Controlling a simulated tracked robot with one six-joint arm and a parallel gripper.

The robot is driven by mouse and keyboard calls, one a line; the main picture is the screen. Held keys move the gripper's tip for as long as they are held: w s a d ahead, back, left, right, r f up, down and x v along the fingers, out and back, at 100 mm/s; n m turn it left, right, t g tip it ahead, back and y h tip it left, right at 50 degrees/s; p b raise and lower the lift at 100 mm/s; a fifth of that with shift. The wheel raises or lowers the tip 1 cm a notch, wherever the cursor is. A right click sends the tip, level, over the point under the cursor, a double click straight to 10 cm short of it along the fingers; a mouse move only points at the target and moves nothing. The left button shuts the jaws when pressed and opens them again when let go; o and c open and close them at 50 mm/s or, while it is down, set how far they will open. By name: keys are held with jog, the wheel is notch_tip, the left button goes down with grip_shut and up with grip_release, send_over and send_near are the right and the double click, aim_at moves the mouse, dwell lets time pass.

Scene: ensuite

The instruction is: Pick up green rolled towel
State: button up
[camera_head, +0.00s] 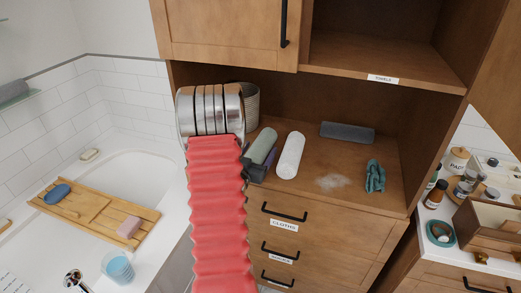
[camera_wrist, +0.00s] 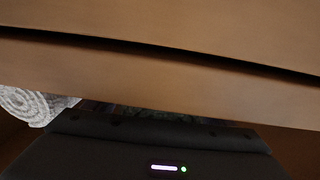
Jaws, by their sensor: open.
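The green rolled towel (camera_head: 262,146) lies on the wooden counter in the head view, just right of my arm and left of a white rolled towel (camera_head: 291,155). A dark purple item shows in front of its lower end; I cannot tell what it is. I cannot tell whether the gripper touches the green towel.
A grey roll (camera_head: 347,132) lies at the back of the counter, and a crumpled teal cloth (camera_head: 375,177) at the right. A pale patch (camera_head: 333,182) lies between. A woven basket (camera_head: 250,105) stands behind my arm. In the wrist view, a wooden edge (camera_wrist: 160,75) crosses close above the gripper.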

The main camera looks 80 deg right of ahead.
dwell(0.4)
jog(key=c, duration=1.2)
